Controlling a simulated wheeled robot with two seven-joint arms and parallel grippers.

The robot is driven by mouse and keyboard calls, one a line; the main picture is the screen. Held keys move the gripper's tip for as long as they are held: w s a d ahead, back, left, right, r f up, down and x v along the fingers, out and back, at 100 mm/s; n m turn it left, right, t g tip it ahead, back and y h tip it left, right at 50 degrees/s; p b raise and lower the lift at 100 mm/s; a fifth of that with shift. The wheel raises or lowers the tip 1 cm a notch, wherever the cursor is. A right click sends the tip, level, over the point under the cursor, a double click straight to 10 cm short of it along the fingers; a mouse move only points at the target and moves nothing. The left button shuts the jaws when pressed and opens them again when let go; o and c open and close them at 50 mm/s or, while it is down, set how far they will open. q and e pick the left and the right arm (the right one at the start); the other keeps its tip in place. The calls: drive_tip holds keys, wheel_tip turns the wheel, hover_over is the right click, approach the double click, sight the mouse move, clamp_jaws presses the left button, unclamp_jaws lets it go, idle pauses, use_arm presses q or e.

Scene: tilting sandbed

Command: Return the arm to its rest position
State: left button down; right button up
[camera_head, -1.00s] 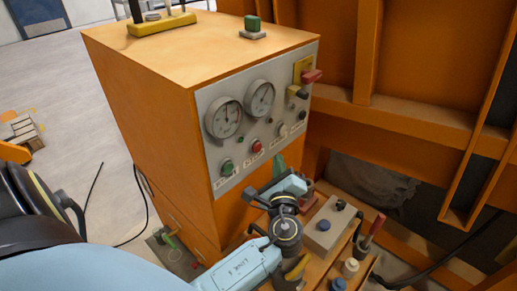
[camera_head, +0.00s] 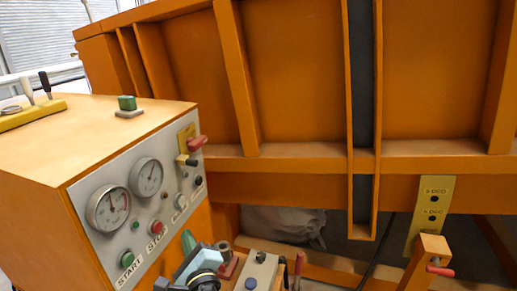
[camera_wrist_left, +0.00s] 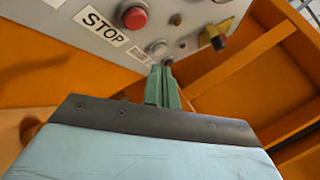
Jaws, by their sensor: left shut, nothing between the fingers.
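My light blue left forearm is mostly cut off by the frame's bottom edge. My right gripper is not in view.
The panel on the orange cabinet (camera_head: 110,122) carries two gauges, a green button (camera_head: 127,259) and a red-handled switch (camera_head: 196,143). A grey box (camera_head: 257,272) stands right of my gripper. The large orange frame (camera_head: 300,165) fills the right, with a red-handled pin (camera_head: 440,271) on a bracket.

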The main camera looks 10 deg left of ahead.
use_arm(q)
drive_tip(key=s+a+f+n+g+h, duration=0.3)
drive_tip(key=s+f+n+g+h, duration=0.3)
drive_tip(key=s+f+n, duration=0.6)
drive_tip(key=s+d+r+n+g+h, duration=0.1)
drive_tip(key=s+d+n+g+h, duration=0.55)
drive_tip(key=s, duration=0.65)
wheel_tip(320, 180, down, 25)
drive_tip(key=s+d+m, duration=0.2)
drive_tip(key=m, duration=0.1)
drive_tip(key=s+a+f, duration=0.3)
drive_tip(key=s+f, duration=1.1)
drive_tip(key=s, duration=0.2)
drive_tip(key=shift+f+g, duration=0.35)
drive_tip(key=shift+g, duration=0.1)
